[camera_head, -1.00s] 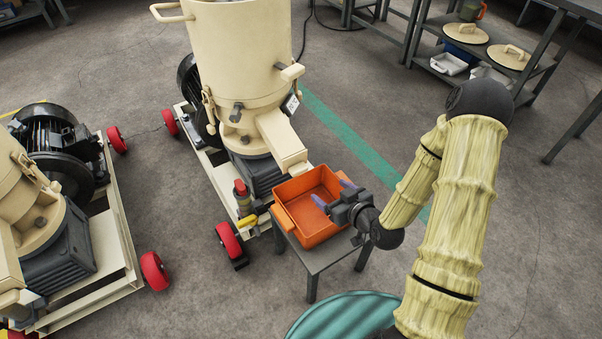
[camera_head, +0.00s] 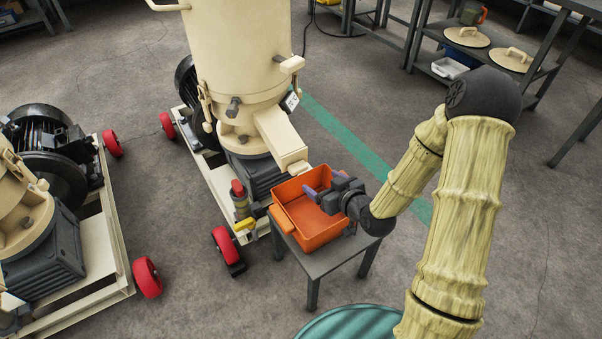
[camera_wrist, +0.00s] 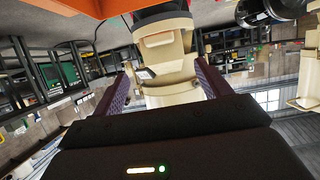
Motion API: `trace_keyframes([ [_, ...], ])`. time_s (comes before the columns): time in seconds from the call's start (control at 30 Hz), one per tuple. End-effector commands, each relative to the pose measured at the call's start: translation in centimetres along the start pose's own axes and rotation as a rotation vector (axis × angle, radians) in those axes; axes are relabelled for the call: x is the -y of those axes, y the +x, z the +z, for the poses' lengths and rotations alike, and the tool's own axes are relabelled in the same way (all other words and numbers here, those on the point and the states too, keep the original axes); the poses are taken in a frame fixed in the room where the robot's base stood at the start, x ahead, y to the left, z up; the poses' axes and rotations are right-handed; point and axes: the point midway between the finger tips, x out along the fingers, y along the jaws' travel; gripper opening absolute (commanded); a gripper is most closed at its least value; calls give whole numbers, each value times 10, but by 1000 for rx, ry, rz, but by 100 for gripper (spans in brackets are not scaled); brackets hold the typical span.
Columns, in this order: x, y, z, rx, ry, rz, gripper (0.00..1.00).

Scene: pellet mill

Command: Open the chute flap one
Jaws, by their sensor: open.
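The cream pellet mill (camera_head: 243,60) stands at the centre of the head view. In the wrist view the open purple fingers (camera_wrist: 160,85) frame the cream mill (camera_wrist: 170,60), which appears upside down.
The orange bin (camera_head: 283,214) sits on a small grey stand (camera_head: 322,262). A red button and yellow handle (camera_head: 243,224) are left of it. A second mill (camera_head: 25,215) stands at left. A teal round object (camera_head: 345,322) is at the bottom. A shelf with lids (camera_head: 467,37) is at upper right.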

Motion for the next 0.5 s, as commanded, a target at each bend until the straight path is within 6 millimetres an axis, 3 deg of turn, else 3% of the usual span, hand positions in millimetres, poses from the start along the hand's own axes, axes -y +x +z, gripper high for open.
trace_keyframes([
  [0.5,0,93,2,-1,0,0,76],
])
